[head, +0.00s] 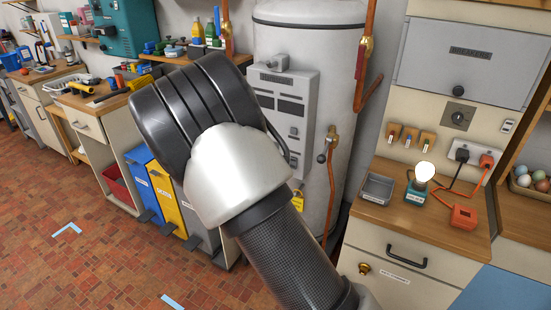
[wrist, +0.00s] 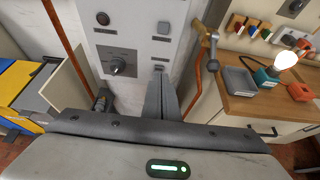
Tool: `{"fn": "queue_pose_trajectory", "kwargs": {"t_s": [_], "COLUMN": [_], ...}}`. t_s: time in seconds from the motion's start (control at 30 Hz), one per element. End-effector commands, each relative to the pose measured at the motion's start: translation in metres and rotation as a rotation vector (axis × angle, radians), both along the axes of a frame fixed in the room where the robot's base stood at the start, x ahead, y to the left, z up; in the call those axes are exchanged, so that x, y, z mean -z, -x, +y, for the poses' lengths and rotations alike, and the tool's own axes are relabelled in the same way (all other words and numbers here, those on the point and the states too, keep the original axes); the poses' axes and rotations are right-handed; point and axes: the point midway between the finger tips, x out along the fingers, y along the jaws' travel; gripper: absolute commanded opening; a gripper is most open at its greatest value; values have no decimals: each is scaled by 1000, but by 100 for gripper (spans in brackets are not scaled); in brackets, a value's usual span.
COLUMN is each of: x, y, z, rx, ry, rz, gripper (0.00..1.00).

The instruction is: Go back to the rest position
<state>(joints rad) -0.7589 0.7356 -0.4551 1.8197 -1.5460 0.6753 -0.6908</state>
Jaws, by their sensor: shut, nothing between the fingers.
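My gripper (wrist: 161,88) shows in the wrist view with its two dark fingers together and nothing between them. It points toward the grey control panel (wrist: 128,50) on the white tank, and I see no clear contact. In the head view my arm reaches up from the bottom across the middle. Its bulky dark and silver end covers part of the tank (head: 310,35), and the fingers are hidden there.
A wooden-topped cabinet (head: 400,220) at right holds a metal tray (head: 377,189), a lit bulb (head: 424,172) and an orange box (head: 464,217). Copper pipes (head: 332,190) run beside the tank. Blue and yellow bins (head: 168,198) stand left. The brick floor (head: 90,260) at lower left is mostly clear.

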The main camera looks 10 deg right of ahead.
Motion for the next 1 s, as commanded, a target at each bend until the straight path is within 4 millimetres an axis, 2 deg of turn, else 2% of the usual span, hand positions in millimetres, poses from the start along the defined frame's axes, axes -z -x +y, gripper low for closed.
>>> {"fn": "queue_pose_trajectory", "kwargs": {"t_s": [0.3,0.37,0.47,0.57,0.63,0.73,0.87,1.0], "x": [-2,-8,-31,-64,-87,-117,-151,-182], "y": [1,4,20,54,87,137,203,272], "z": [-1,-8,-32,-67,-90,-112,-123,-117], "rx": [6,34,150,352,520,753,1037,1319], "ry": [-6,-34,-156,-365,-537,-776,-1069,-1364], "rz": [-2,-11,-52,-124,-183,-269,-374,-479], "gripper": [0,0,0,0,0,0,0,0]}}
